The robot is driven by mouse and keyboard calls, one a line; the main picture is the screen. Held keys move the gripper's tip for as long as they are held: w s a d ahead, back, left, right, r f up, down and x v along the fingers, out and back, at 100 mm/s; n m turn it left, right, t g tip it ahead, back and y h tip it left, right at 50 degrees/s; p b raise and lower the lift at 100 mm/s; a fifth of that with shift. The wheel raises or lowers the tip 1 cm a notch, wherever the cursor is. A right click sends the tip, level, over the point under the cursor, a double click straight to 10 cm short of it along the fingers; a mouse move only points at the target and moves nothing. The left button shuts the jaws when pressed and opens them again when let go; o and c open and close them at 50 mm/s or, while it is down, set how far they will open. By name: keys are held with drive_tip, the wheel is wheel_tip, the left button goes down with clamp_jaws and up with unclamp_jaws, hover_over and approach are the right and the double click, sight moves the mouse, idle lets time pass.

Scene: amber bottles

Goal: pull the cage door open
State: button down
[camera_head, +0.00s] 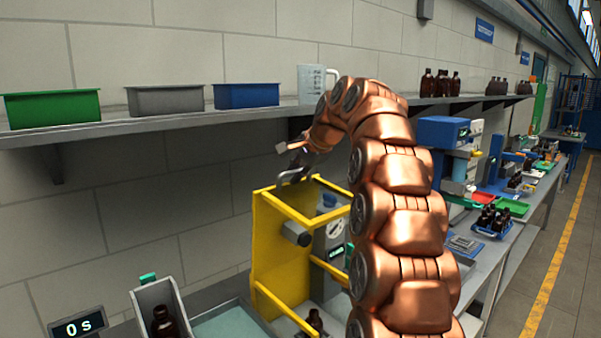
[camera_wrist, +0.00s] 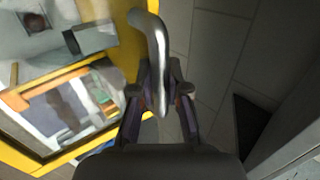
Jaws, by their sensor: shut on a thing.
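The yellow-framed cage (camera_head: 265,235) stands on the bench in the head view, partly hidden behind my copper arm. A metal bar handle (camera_head: 291,176) shows at its upper edge. My gripper (camera_head: 299,160) reaches down to this handle from above. In the wrist view the curved silver handle (camera_wrist: 157,45) runs between the fingers of my gripper (camera_wrist: 160,90), which is shut on it. The yellow frame (camera_wrist: 120,62) with a clear pane lies to the left of the handle there. I cannot tell how far the door stands open.
A shelf (camera_head: 190,118) above the bench holds green (camera_head: 52,107), grey (camera_head: 165,99) and blue (camera_head: 246,95) bins and a clear jug (camera_head: 312,82). A brown bottle (camera_head: 164,322) stands in a grey holder left of the cage. The aisle floor (camera_head: 560,240) at right is clear.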

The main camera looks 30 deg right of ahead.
drive_tip(key=shift+w+r, duration=0.15)
drive_tip(key=shift+w, duration=0.15)
idle(0.4)
drive_tip(key=c, duration=1.1)
unclamp_jaws()
drive_tip(key=shift+c, duration=0.2)
drive_tip(key=a+v, duration=0.1)
drive_tip(key=v, duration=0.6)
drive_tip(key=shift+d+r, duration=0.15)
drive_tip(key=shift+d, duration=0.3)
drive_tip(key=shift+s, duration=0.1)
